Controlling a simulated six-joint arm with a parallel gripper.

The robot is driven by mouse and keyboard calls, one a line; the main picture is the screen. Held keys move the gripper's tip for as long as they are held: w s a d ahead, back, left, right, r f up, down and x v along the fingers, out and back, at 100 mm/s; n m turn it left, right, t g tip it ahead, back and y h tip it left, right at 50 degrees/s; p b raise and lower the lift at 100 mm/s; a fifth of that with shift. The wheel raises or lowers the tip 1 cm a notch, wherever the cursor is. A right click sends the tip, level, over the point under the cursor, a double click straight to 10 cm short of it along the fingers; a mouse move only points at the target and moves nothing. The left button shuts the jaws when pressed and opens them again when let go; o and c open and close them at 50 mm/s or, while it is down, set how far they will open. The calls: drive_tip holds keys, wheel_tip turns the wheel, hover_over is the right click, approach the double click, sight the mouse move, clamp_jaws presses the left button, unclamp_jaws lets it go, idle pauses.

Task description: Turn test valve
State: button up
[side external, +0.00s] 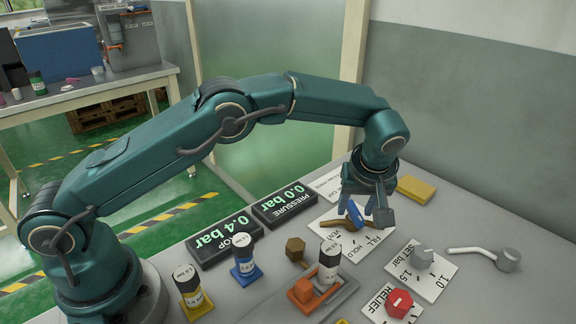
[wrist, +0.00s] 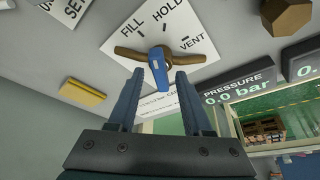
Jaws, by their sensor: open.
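The test valve has a brass pipe body (wrist: 130,54) and a blue lever (wrist: 159,72) over a white plate (wrist: 197,35) marked FILL, HOLD and VENT. In the side external view the blue lever (side external: 356,211) and the plate (side external: 325,242) are partly covered by my gripper. My gripper (wrist: 159,76) is open, with its two fingers on either side of the lever in the wrist view. It also shows in the side external view (side external: 364,214), low over the valve. I cannot tell whether a finger touches the lever, or which mark the lever points to.
Displays read PRESSURE 0.0 bar (side external: 285,202) and 0.4 bar (side external: 222,245). A grey set knob (side external: 423,256), a red relief knob (side external: 399,303), a grey lever (side external: 507,260) and a yellow block (side external: 416,189) are near. Capped columns (side external: 243,262) and a brass hex piece (side external: 295,248) stand in front.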

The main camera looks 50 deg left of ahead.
drive_tip(key=m+h, duration=0.1)
drive_tip(key=m, duration=0.3)
drive_tip(key=shift+s+a+t, duration=0.1)
drive_tip(key=shift+a+t, duration=0.05)
drive_tip(key=shift+t, duration=0.25)
drive_tip(key=m+h, duration=0.1)
drive_tip(key=m, duration=0.1)
drive_tip(key=m+h, duration=0.1)
drive_tip(key=m, duration=0.2)
drive_tip(key=shift+a+r+t, duration=0.1)
drive_tip(key=shift+t, duration=0.2)
drive_tip(key=s+a+r+n+t, duration=0.15)
drive_tip(key=s+r, duration=0.25)
drive_tip(key=r, duration=0.4)
drive_tip(key=s+a+r+t, duration=0.1)
drive_tip(key=s+a+r, duration=0.2)
drive_tip(key=r, duration=0.5)
drive_tip(key=s+a+f, duration=0.1)
drive_tip(key=s+f, duration=0.1)
drive_tip(key=s, duration=0.7)
drive_tip(key=s+a+f+m+g, duration=0.1)
drive_tip(key=s+f, duration=0.1)
drive_tip(key=s, duration=0.7)
drive_tip(key=shift+a, duration=0.4)
drive_tip(key=shift+m+g, duration=0.25)
